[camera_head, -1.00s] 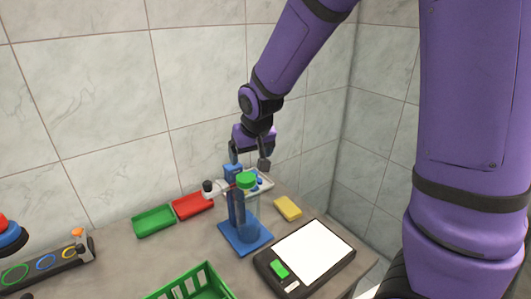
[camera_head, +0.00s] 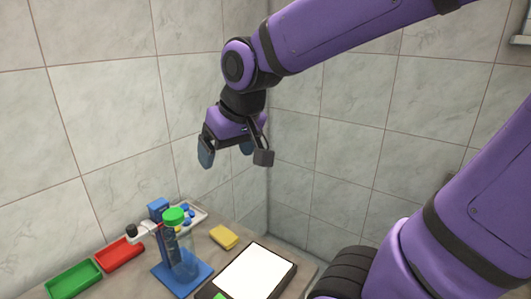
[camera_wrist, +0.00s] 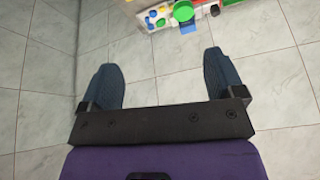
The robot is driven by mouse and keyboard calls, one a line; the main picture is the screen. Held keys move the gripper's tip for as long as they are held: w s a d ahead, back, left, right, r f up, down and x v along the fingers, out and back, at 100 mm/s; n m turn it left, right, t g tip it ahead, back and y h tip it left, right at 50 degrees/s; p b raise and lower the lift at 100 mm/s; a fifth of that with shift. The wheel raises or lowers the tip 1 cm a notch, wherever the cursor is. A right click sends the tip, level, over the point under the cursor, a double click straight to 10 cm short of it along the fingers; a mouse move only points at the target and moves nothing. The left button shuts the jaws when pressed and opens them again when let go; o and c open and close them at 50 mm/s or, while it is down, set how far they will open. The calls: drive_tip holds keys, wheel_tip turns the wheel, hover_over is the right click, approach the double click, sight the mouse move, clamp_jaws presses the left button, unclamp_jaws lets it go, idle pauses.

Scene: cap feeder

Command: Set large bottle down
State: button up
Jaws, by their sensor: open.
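The large bottle (camera_head: 183,256) is clear with a green cap (camera_head: 174,217). It stands upright on the blue base (camera_head: 163,276) of the cap feeder, close beside the feeder's blue post (camera_head: 160,210). The green cap also shows at the top of the wrist view (camera_wrist: 183,11). My gripper (camera_head: 226,157) is open and empty, raised well above the counter and apart from the bottle.
A green tray (camera_head: 74,279) and a red tray (camera_head: 120,255) lie left of the feeder. A yellow sponge (camera_head: 224,237) and a scale with a white plate (camera_head: 255,273) are to the right. A white tray with blue pieces (camera_head: 190,216) sits behind. Tiled walls stand close behind the counter.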

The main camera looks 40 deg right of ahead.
drive_tip(key=s+d+r, duration=0.1)
drive_tip(key=s+r, duration=0.1)
drive_tip(key=s, duration=0.7)
drive_tip(key=shift+s+r, duration=0.15)
drive_tip(key=shift+s, duration=0.25)
